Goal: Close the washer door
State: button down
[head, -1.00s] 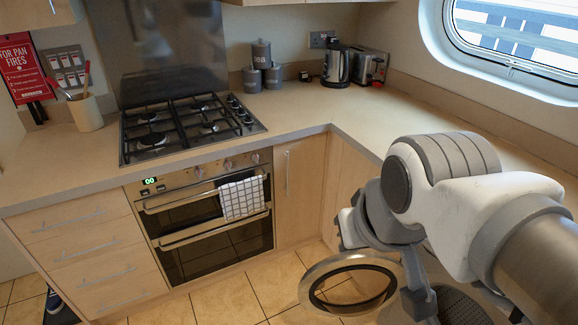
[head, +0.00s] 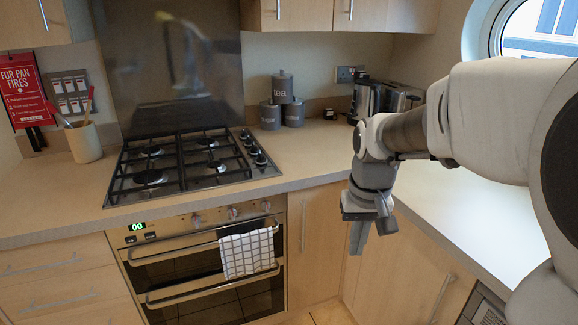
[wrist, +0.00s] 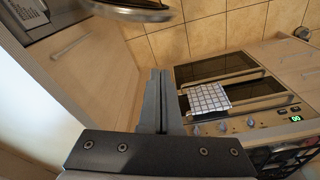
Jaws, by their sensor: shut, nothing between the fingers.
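The round washer door (wrist: 130,12), a metallic ring, shows at the top edge of the wrist view, partly cut off. It stands out over the tiled floor, swung open. The washer's front panel (wrist: 28,12) is at the wrist view's upper left corner; a small part of the washer (head: 484,311) also shows at the bottom right of the head view. My gripper (head: 358,247) is shut and empty, pointing down in front of the counter corner. In the wrist view its fingers (wrist: 158,76) are together, apart from the door. The door is not visible in the head view.
The right-hand counter (head: 465,225) and its cabinets (head: 405,265) run close beside my arm. The oven (head: 205,270) with a checked towel (head: 247,253) is to the left. Tiled floor (wrist: 200,38) is open between oven and washer.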

jog(key=w+d+f+g+b, duration=0.1)
jog(key=w+f+b, duration=0.25)
jog(key=f, duration=0.65)
jog(key=w+d+f+g+b, duration=0.15)
jog(key=w+f, duration=0.25)
jog(key=f, duration=0.6)
jog(key=w+d+f+g+b, duration=0.1)
jog(key=w+f+g+b, duration=0.15)
jog(key=f, duration=0.75)
jog(key=s+a+b+x, duration=0.1)
jog(key=b+x, duration=0.3)
jog(key=x, duration=0.6)
jog(key=shift+s+m+t, duration=0.3)
jog(key=shift+s+t, duration=0.1)
jog(key=shift+s, duration=0.3)
jog(key=shift+s, duration=0.1)
